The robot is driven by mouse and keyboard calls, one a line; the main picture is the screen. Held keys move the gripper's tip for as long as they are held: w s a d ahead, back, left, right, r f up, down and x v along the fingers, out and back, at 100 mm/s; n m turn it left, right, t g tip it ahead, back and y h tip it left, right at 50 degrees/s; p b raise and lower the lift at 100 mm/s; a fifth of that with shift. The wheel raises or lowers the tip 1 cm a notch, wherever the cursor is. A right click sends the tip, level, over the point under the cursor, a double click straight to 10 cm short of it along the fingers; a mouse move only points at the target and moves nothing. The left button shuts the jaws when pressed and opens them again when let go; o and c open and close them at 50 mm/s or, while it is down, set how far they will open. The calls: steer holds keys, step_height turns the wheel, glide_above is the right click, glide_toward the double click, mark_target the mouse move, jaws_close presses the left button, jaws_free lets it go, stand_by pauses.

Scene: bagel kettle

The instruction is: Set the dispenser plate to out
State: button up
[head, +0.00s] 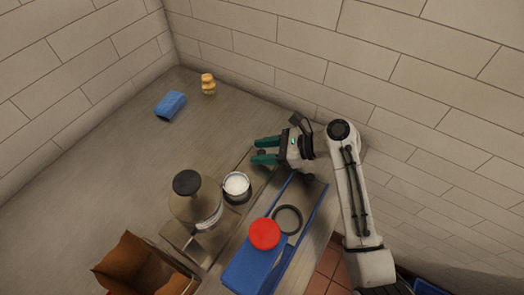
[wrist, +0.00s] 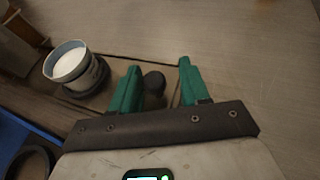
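My gripper (head: 262,151) is open, its two green fingers apart, over the back end of a long, flat brownish panel beside the blue tray. In the wrist view a short dark round knob (wrist: 153,84) shows in the gap between the fingers (wrist: 160,68). I cannot tell whether they touch it. The panel (wrist: 113,98) seems to bear the knob; I cannot tell for sure whether it is the dispenser plate. A cup with white contents (head: 236,187) stands to the left of the gripper; it also shows in the wrist view (wrist: 70,65).
A glass jar with a dark lid (head: 188,196) stands beside the cup. A blue tray (head: 312,217), a black ring (head: 288,219) and a red cap (head: 264,234) lie in front. A blue sponge (head: 170,105) and a small yellow jar (head: 208,84) are farther back. A brick wall is close behind.

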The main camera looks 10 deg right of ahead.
steer(key=v, duration=1)
steer(key=shift+s+d+r+b, duration=0.1)
steer(key=shift+s+d+b, duration=0.05)
steer(key=shift+d+b, duration=0.25)
